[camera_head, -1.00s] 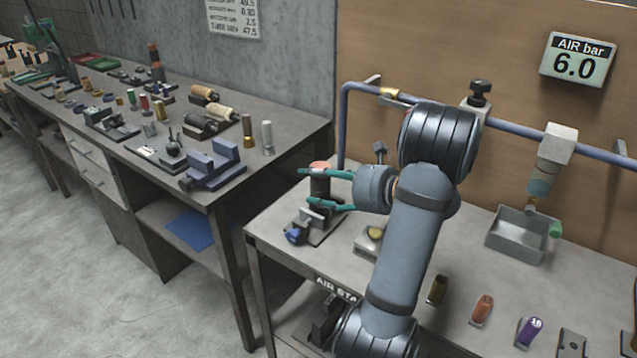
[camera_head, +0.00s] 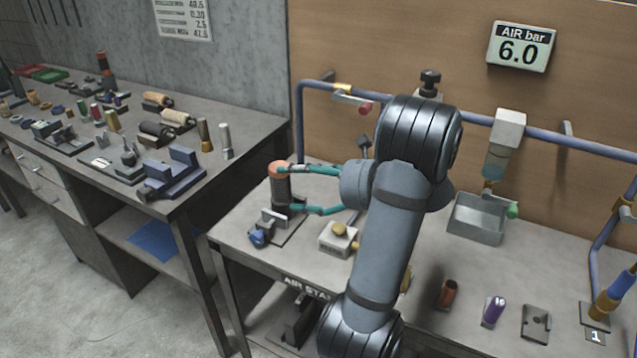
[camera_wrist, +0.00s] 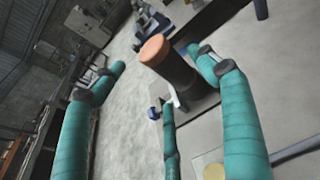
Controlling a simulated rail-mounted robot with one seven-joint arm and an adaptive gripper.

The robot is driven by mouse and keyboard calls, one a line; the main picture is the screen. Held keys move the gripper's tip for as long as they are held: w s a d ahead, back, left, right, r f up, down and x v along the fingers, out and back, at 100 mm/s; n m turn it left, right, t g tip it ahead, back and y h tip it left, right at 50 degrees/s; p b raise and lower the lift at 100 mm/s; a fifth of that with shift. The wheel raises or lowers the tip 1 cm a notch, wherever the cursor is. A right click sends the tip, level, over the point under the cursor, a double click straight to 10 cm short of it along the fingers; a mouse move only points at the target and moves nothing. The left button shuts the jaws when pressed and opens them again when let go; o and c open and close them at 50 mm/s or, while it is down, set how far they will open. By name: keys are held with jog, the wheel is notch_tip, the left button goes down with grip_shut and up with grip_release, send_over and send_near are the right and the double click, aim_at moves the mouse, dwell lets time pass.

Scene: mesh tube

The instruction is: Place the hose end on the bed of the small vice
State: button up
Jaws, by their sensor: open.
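A dark cylinder with an orange-brown top, which looks like the hose end (camera_head: 282,190), stands upright at the left corner of the near right table. It also shows in the wrist view (camera_wrist: 176,64). It stands at a small vice (camera_head: 262,235) with a pale jaw and a blue knob; the vice also shows in the wrist view (camera_wrist: 154,113). The cylinder hides part of the vice bed, so exact seating is unclear. My gripper (camera_head: 286,188) is open, its teal fingers reaching in from the right, with tips beside the cylinder. The wrist view shows the fingers spread apart.
A larger blue-grey vice (camera_head: 172,174) and several spools stand on the left bench. Right of the small vice is a block with a yellow button (camera_head: 338,238). A metal tray (camera_head: 476,220) stands farther right. A blue pipe (camera_head: 470,118) runs along the wall behind.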

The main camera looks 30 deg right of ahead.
jog(key=v, duration=0.6)
jog(key=shift+w, duration=0.1)
jog(key=shift+c, duration=0.2)
dwell(1.7)
